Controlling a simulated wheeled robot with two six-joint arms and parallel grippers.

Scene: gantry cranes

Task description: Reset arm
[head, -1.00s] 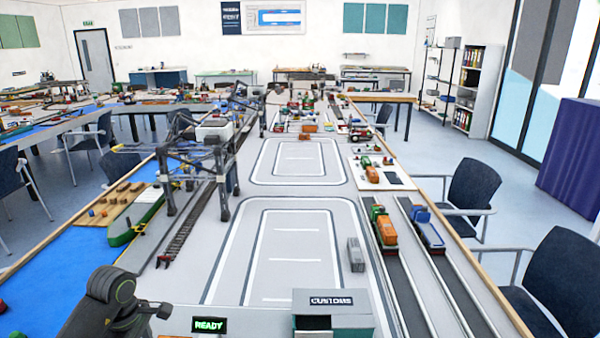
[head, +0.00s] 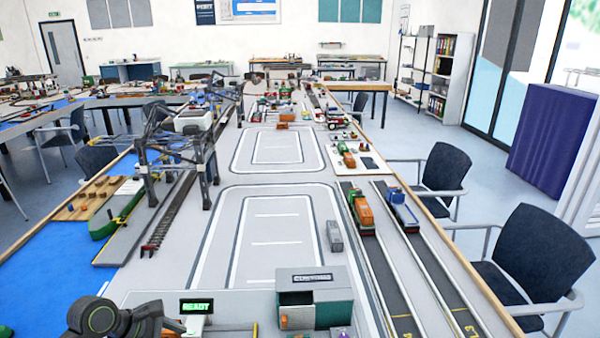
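My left arm (head: 105,318) shows at the bottom left edge, dark with a green ring on its joint. My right arm and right gripper are not in view. The small display (head: 196,306) with green READY lettering stands just right of my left arm. The grey and teal customs booth (head: 325,312) stands farther right on the tabletop.
A gantry crane (head: 176,160) straddles the rail track at the left of the grey tabletop. An orange truck (head: 361,208) and a blue truck (head: 402,210) stand on the dark lanes. A grey container (head: 334,236) lies by the lanes. The marked central yard (head: 270,235) is clear. Chairs line the right side.

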